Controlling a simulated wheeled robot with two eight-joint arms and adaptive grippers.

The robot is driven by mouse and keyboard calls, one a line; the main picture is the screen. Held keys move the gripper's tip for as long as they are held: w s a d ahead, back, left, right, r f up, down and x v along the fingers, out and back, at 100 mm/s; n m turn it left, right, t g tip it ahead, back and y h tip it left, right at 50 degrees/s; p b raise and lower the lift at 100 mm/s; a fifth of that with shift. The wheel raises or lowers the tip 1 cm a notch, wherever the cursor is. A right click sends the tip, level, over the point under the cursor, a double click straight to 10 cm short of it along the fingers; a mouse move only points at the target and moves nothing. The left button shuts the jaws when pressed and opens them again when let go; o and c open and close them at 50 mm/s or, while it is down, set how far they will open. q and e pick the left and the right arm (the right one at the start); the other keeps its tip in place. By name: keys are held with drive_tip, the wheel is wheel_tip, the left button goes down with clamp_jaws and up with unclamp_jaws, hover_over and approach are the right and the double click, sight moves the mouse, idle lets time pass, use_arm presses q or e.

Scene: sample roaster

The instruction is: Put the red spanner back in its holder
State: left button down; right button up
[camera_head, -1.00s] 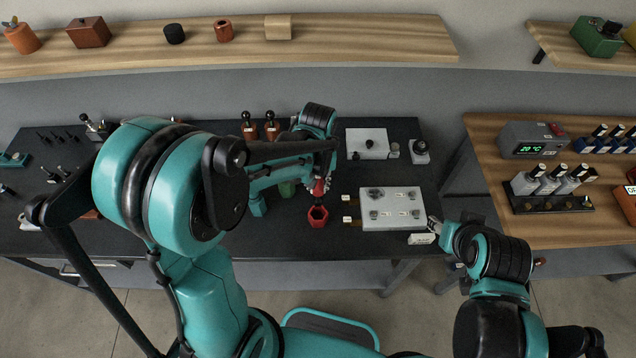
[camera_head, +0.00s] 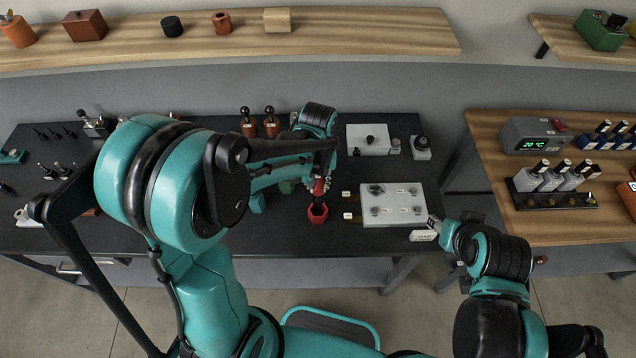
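The red spanner (camera_head: 319,187) is upright in my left gripper (camera_head: 321,179), which comes down over the dark table from the back. The gripper looks shut on it, though its fingers are small and partly hidden by my arm. A red hexagonal holder (camera_head: 318,214) stands directly below. The spanner's lower dark end is at the holder's mouth; I cannot tell how deep it reaches. My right gripper (camera_head: 436,228) is at the table's front right edge, beside a small white label block (camera_head: 424,236). Whether it is open or touching the block is unclear.
A pale plate with several dark knobs (camera_head: 393,205) lies right of the holder. Two black-knobbed orange blocks (camera_head: 271,127) stand behind. A wooden table (camera_head: 560,226) with a bottle rack (camera_head: 553,201) is at right. My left arm hides much of the table's left part.

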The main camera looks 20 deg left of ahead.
sight(318, 199)
use_arm(q)
drive_tip(key=shift+f+b, duration=2.8)
drive_tip(key=shift+f, duration=0.5)
drive_tip(key=shift+f, duration=0.15)
drive_tip(key=shift+f+b, duration=1.4)
drive_tip(key=c, duration=1.3)
unclamp_jaws()
drive_tip(key=shift+r, duration=0.1)
wheel_tip(318, 199, up, 12)
